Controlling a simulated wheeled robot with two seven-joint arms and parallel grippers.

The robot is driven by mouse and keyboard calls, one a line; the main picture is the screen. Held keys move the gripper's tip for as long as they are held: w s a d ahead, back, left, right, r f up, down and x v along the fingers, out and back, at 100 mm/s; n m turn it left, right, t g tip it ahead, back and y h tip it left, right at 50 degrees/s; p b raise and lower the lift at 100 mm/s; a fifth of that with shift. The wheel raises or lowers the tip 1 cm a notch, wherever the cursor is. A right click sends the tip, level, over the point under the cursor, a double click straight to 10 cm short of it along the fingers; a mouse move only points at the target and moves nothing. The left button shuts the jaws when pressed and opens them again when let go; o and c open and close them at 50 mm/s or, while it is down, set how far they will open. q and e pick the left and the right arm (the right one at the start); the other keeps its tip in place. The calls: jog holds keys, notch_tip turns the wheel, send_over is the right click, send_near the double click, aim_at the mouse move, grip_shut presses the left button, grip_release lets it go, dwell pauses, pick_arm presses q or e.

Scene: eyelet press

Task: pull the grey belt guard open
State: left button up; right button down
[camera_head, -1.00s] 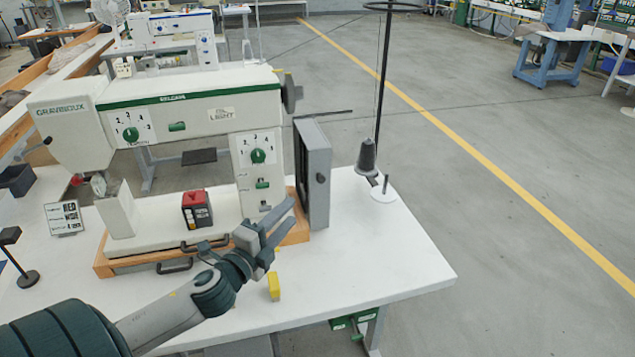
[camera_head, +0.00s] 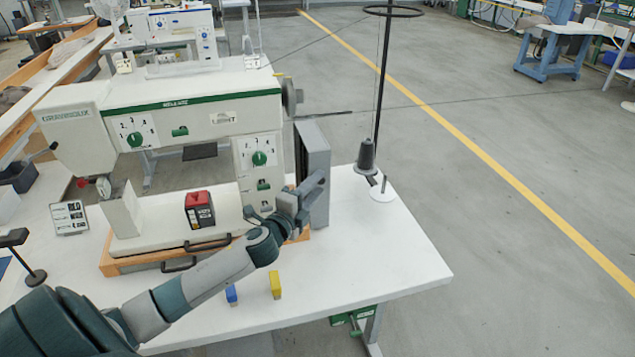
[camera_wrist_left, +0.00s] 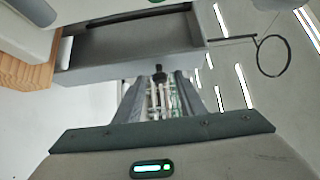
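The grey belt guard (camera_head: 317,160) is a tall box-like cover at the right end of the white sewing machine (camera_head: 190,105). In the left wrist view the guard (camera_wrist_left: 110,73) lies across the top, with its hollow inner side showing. A small dark knob (camera_wrist_left: 158,72) sticks out of it. My left gripper (camera_head: 316,188) is at the guard's front face, low down, and covers the knob in the head view. In the wrist view its fingers (camera_wrist_left: 160,78) stand apart, with the knob between their tips and gaps on both sides. My right gripper is not in view.
A thread stand with a dark cone (camera_head: 367,157) is right of the guard. A red-and-black box (camera_head: 199,210) sits on the machine bed. The table's right part (camera_head: 400,255) is clear.

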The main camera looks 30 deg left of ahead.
pick_arm(q)
jog(key=shift+w, duration=0.6)
grip_shut()
jog(key=w+d, duration=0.7)
jog(key=w, duration=0.2)
jog(key=shift+d, duration=0.25)
jog(key=shift+s, duration=0.1)
grip_release()
jog(key=shift+s, duration=0.15)
